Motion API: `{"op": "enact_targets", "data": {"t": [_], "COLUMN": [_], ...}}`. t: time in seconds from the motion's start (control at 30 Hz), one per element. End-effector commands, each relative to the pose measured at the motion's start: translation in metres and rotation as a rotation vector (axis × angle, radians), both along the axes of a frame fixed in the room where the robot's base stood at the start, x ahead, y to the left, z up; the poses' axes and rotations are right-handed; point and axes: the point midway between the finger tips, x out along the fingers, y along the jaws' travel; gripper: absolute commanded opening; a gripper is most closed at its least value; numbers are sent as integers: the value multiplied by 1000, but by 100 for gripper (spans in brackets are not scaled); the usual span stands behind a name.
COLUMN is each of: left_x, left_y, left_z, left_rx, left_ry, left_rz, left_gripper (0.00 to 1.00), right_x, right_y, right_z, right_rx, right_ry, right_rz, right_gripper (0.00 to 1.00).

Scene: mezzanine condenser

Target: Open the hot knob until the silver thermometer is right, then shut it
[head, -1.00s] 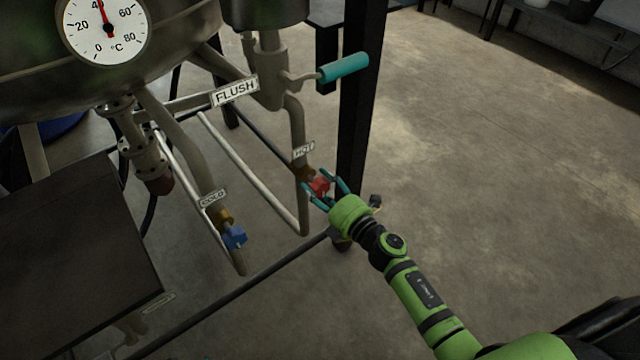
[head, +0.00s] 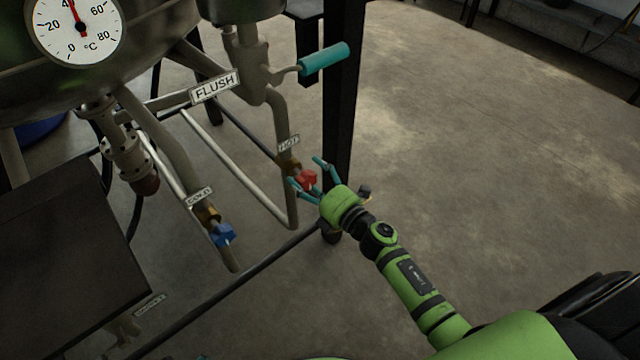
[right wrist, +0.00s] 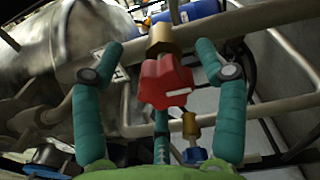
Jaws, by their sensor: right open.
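The red hot knob (head: 306,180) sits on a brass valve below the HOT label (head: 289,143). In the right wrist view the knob (right wrist: 165,82) is between the spread fingers and apart from both. My right gripper (head: 309,178) is open around the knob, its teal fingers on either side. The thermometer (head: 78,28) is a white round dial in a silver rim at the upper left, marked in °C. Its red needle points near 40, slightly left of vertical; the top of the dial is cut off. My left gripper is not in view.
The blue cold knob (head: 223,235) is at lower left of the hot knob. A teal flush lever (head: 324,58) sticks out above. A black post (head: 342,120) stands just behind my right gripper. A dark panel (head: 60,260) fills the lower left. Open floor lies to the right.

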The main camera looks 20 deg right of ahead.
Motion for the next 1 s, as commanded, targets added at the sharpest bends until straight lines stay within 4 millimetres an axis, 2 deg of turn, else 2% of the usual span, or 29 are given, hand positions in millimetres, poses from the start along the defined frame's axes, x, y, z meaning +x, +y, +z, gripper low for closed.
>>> {"op": "enact_targets", "data": {"t": [0.17, 0.4, 0.53, 0.7, 1.0], "left_x": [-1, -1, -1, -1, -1], "left_y": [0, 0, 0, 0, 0], "left_z": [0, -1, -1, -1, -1], "left_rx": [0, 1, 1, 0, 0], "left_ry": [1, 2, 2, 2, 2], "left_rz": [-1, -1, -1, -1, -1], "left_gripper": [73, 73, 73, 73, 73], "right_x": [-27, -75, -94, -107, -109], "right_y": [-10, -28, -36, -41, -41], "right_z": [-1, -1, 0, 1, 1], "right_rx": [-2, -1, 1, 0, -1], "right_ry": [3, 2, 1, -2, -3], "right_rz": [0, -3, -3, -3, -4], "right_gripper": [73, 73, 73, 73, 73]}}
